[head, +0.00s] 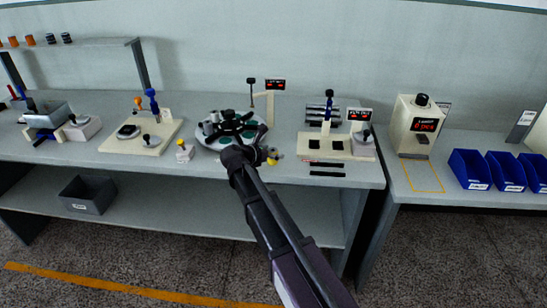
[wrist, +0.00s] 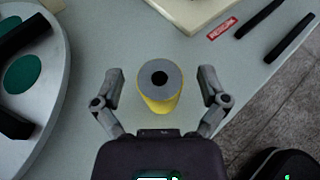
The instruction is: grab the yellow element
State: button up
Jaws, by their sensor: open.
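The yellow element (wrist: 160,103) is a short cylinder with a grey top face and a dark hole in its middle. It stands on the grey table in the wrist view, seen from above. My gripper (wrist: 160,88) is open, with one finger on each side of the element and a gap on both sides. In the head view my gripper (head: 243,152) hangs over the bench in front of the round turntable. A small yellow part (head: 272,155) shows just to its right, mostly hidden by the gripper.
The round turntable (head: 207,142) with green discs stands close to the left of the element. A cream fixture base (head: 310,150) is to the right. Black bars lie in front of it, beside a red label (wrist: 222,28). The bench's front edge is close by.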

aim_at(273, 150)
jog(key=shift+c, duration=0.2)
jog(key=c, duration=1.2)
jog(key=shift+r, duration=0.1)
jog(key=shift+c, duration=0.2)
notch_tip(273, 150, up, 4)
jog(key=p, duration=0.4)
jog(key=s+a+p, duration=0.1)
jog(key=s+a, duration=0.7)
jog(key=s, duration=0.5)
jog(key=shift+s+a+r, duration=0.15)
jog(key=shift+s+r, duration=0.2)
jog(key=shift+r, duration=0.05)
